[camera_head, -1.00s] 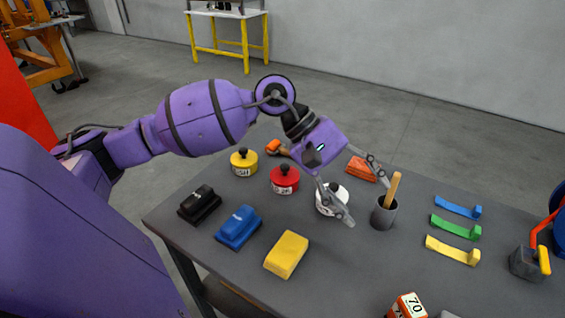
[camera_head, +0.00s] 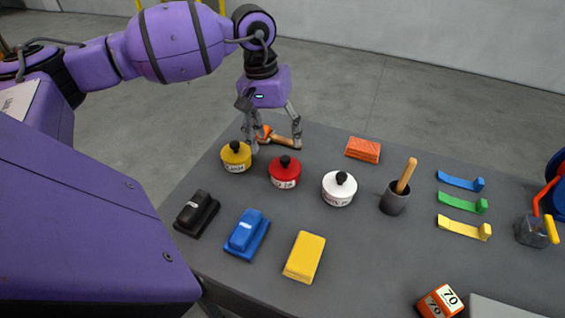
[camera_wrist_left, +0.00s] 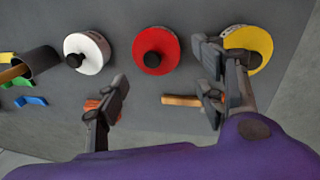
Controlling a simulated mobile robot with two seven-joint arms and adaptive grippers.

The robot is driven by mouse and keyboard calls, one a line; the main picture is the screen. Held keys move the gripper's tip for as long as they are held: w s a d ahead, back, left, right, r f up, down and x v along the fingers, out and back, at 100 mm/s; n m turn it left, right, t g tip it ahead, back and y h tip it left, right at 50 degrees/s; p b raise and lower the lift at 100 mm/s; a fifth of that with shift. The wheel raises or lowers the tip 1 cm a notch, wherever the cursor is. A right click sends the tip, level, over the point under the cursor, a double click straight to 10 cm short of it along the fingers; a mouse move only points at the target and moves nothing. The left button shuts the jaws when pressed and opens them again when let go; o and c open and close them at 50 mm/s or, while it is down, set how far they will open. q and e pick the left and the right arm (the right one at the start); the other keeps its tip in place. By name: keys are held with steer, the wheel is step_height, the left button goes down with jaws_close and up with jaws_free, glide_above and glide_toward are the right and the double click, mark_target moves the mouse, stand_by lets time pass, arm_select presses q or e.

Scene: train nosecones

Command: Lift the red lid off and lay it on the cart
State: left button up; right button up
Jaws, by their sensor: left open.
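The red lid (camera_head: 285,164) with a black knob sits on a round labelled pot (camera_head: 284,182) on the dark grey cart top (camera_head: 345,235). It also shows from above in the wrist view, the red lid (camera_wrist_left: 170,52) lying just ahead of the fingers. My left gripper (camera_head: 275,143) is open and empty, pointing down behind the red and yellow pots. In the wrist view my left gripper (camera_wrist_left: 163,72) has its fingers spread wide, one overlapping the yellow lid. My right gripper is not in view.
A yellow-lidded pot (camera_head: 236,158) stands left of the red one and a white-lidded pot (camera_head: 339,189) right. A wooden-handled tool (camera_head: 284,141) lies behind, near the fingers. A cup (camera_head: 394,199) and an orange block (camera_head: 363,150) stand further right. Bare surface lies in front of the white pot.

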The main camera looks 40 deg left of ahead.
mark_target(281, 159)
arm_select(q)
steer(key=f, duration=0.2)
steer(key=f+p, duration=0.1)
steer(key=f, duration=0.1)
steer(key=d+f, duration=0.1)
steer(key=f, duration=0.1)
steer(key=shift+w+f, duration=0.1)
steer(key=shift+f, duration=0.1)
steer(key=shift+d+f, duration=0.15)
steer(key=shift+f, duration=0.1)
steer(key=c, duration=1.2)
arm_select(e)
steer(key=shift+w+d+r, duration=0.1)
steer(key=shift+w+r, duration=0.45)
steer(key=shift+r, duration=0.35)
